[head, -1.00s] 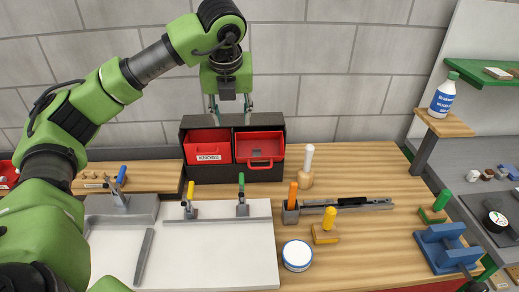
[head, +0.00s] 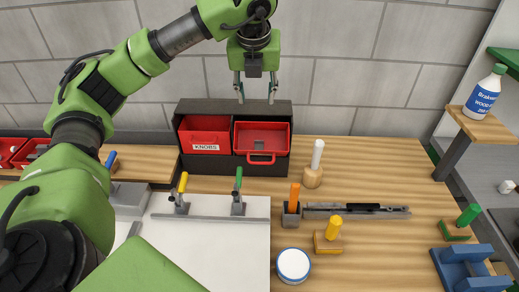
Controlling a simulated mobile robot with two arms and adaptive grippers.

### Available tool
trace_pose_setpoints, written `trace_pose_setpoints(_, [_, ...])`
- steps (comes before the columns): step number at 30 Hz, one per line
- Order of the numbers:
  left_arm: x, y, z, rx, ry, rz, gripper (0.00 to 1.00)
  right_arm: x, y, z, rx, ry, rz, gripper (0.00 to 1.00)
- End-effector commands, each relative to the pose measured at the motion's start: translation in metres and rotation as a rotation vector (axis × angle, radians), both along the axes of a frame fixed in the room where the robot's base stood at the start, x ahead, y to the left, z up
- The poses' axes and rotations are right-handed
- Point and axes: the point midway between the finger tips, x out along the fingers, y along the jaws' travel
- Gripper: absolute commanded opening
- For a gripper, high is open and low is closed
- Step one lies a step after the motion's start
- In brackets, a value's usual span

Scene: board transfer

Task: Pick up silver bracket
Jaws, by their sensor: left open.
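A small grey piece (head: 262,141), which looks like the silver bracket, lies inside the right-hand open red bin (head: 262,159). Its exact shape is too small to tell. The bin sits in a black case (head: 232,170) against the wall. My left gripper (head: 256,98) points down with its two fingers apart and nothing between them. In the picture it is just above the back rim of the case, over the right-hand bin, apart from the grey piece. My right gripper is not in view.
A red bin labelled KNOBS (head: 205,138) is beside it. In front are a white board (head: 215,245) with yellow- and green-handled clamps, a wooden mallet (head: 314,165), an orange-handled tool (head: 294,196), a grey rail (head: 355,211) and a round tin (head: 293,264).

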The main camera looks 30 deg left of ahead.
Motion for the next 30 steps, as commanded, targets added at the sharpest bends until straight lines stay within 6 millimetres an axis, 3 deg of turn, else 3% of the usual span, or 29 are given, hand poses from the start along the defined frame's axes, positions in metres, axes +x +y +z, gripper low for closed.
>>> trace_pose_setpoints(1, [0.000, 0.000, -0.014, 0.000, 0.000, 0.000, 0.40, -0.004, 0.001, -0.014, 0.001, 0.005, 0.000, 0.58])
trace_pose_setpoints(6, [0.000, 0.000, -0.038, 0.000, 0.000, 0.000, 0.40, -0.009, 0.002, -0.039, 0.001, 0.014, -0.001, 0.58])
trace_pose_setpoints(13, [0.000, 0.000, -0.068, 0.000, 0.000, 0.000, 0.40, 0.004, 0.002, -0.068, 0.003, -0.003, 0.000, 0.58])
trace_pose_setpoints(19, [0.005, 0.003, -0.083, 0.001, 0.004, 0.001, 0.40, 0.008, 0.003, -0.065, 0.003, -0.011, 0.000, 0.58])
trace_pose_setpoints(30, [0.026, 0.016, -0.141, 0.000, 0.003, 0.002, 0.40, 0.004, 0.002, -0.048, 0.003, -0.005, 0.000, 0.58])
